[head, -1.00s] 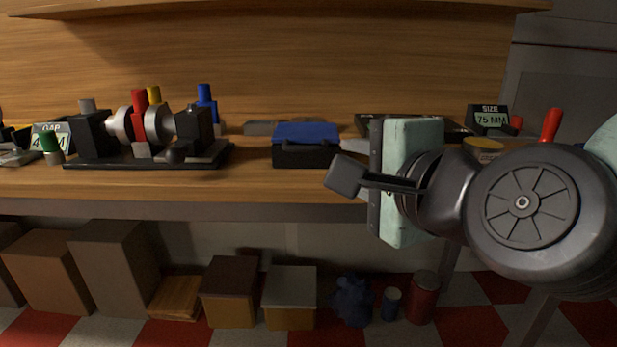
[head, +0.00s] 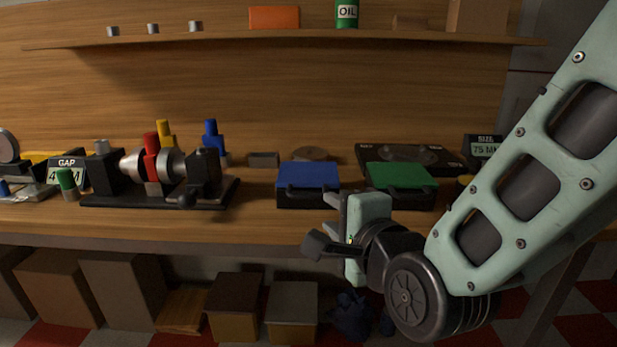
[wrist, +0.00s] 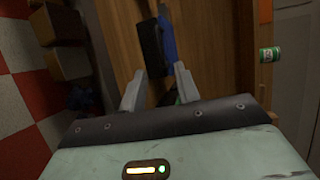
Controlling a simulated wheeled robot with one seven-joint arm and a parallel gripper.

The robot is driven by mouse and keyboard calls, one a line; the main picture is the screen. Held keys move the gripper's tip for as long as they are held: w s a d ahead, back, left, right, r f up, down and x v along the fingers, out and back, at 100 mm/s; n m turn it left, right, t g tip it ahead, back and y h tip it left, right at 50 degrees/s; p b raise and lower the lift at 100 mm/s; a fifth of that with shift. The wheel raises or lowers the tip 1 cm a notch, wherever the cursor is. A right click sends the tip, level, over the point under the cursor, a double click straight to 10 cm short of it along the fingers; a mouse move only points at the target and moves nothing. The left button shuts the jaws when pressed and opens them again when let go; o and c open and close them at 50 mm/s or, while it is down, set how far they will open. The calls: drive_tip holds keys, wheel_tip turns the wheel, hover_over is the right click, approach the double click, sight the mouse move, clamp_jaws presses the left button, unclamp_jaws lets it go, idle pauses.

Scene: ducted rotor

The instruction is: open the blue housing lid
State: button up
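The blue housing lid (head: 308,176) lies flat and closed on a black box (head: 306,199) on the workbench, with a dark handle at its front. The box (wrist: 151,50) and a strip of the blue lid (wrist: 168,42) also show in the wrist view, ahead of the fingers. My gripper (head: 338,200) is in front of the bench, just right of and below the blue-lidded box, apart from it. In the wrist view my gripper (wrist: 158,82) has its two fingers spread wide with nothing held between them. In the head view the hand's body hides most of the fingers.
A green-lidded box (head: 401,176) stands close to the right of the blue one. A rotor fixture (head: 160,175) stands to the left, with blue, red and yellow parts. A shelf (head: 280,38) runs above, with an oil can (head: 346,14). Cartons (head: 233,303) sit below the bench.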

sight(310, 196)
drive_tip(key=p+x, duration=0.1)
drive_tip(key=x, duration=1)
drive_tip(key=shift+w, duration=0.15)
clamp_jaws()
